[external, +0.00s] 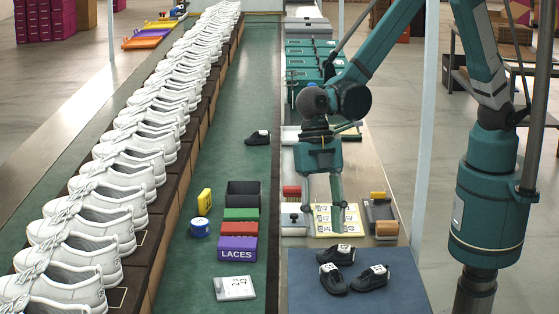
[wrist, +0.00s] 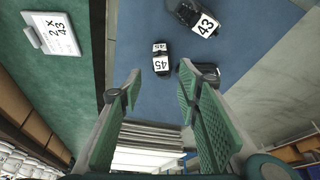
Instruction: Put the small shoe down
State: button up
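My gripper (external: 322,212) is open over the work surface, behind the blue mat. In the wrist view its two green-padded fingers (wrist: 158,82) are spread with nothing between the pads. Several black shoes with white labels lie on the mat: one at the back (external: 335,254), one front left (external: 333,280) and one front right (external: 370,278). The wrist view shows a shoe marked 45 (wrist: 160,64) beyond the fingertips and a shoe marked 43 (wrist: 187,12) at the top. The right finger partly hides another dark shoe. A lone black shoe (external: 258,138) sits on the green belt.
The blue mat (external: 300,300) has free room on its right and front. A label card (external: 235,288), reading 2 x 43 in the wrist view (wrist: 52,35), lies to its left. A purple LACES box (external: 237,249) and dark bin (external: 243,192) stand nearby. White shoes line the left.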

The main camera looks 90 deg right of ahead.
aim_at(332, 270)
jog(key=shift+n+g, duration=0.3)
jog(key=shift+n, duration=0.5)
jog(key=a+f, duration=0.3)
jog(key=shift+s+a+f, duration=0.15)
jog(key=shift+s+a, duration=0.1)
jog(key=shift+s, duration=0.1)
jog(key=shift+x, duration=1.3)
jog(key=shift+f, duration=0.1)
jog(key=shift+b+x, duration=0.9)
jog(key=shift+x, duration=1.6)
jog(key=shift+s+d, duration=0.1)
jog(key=shift+d, duration=0.05)
jog(key=c, duration=0.7)
